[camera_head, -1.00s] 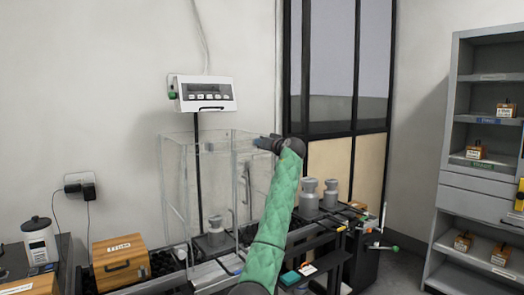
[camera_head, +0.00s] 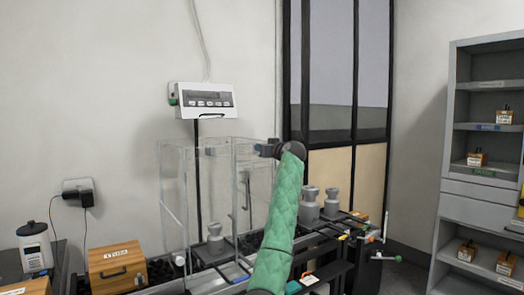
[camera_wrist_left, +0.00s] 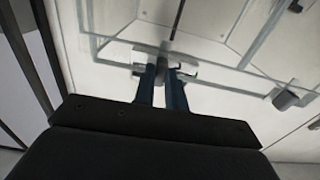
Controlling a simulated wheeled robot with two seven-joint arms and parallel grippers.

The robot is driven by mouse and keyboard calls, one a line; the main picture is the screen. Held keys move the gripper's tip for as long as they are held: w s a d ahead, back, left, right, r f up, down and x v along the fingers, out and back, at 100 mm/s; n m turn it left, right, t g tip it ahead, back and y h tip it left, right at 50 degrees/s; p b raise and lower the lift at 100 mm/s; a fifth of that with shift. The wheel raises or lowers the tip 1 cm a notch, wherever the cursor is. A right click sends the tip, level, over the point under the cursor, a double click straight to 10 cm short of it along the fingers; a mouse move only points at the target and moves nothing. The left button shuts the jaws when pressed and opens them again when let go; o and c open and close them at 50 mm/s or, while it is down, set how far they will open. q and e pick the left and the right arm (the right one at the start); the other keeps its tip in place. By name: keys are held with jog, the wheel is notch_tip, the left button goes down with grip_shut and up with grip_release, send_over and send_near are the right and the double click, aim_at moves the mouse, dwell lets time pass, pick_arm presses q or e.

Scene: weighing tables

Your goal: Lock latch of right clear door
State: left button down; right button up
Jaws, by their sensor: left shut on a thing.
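The clear weighing case (camera_head: 172,190) stands on the table below the display, with tall see-through panels. Its right clear door (camera_head: 255,195) is on the side by my left arm; I cannot tell whether it is fully closed. My left gripper (camera_head: 262,150) is at the upper right of the case. In the left wrist view its two blue fingers (camera_wrist_left: 163,85) are shut on the small grey latch (camera_wrist_left: 165,55) at the clear panel's edge. The fingers partly hide the latch, so its lock position is unclear. My right gripper is not in view.
Grey weights (camera_head: 309,205) stand to the right, and one weight (camera_head: 215,240) is in the case. A wooden box (camera_head: 117,265) is at left. A grey shelf (camera_head: 480,190) stands far right. A dark grey knob (camera_wrist_left: 287,98) is on the panel.

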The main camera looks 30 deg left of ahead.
pick_arm(q)
jog(key=shift+f, duration=0.15)
jog(key=c, duration=1.4)
grip_release()
jog(key=shift+c, duration=0.2)
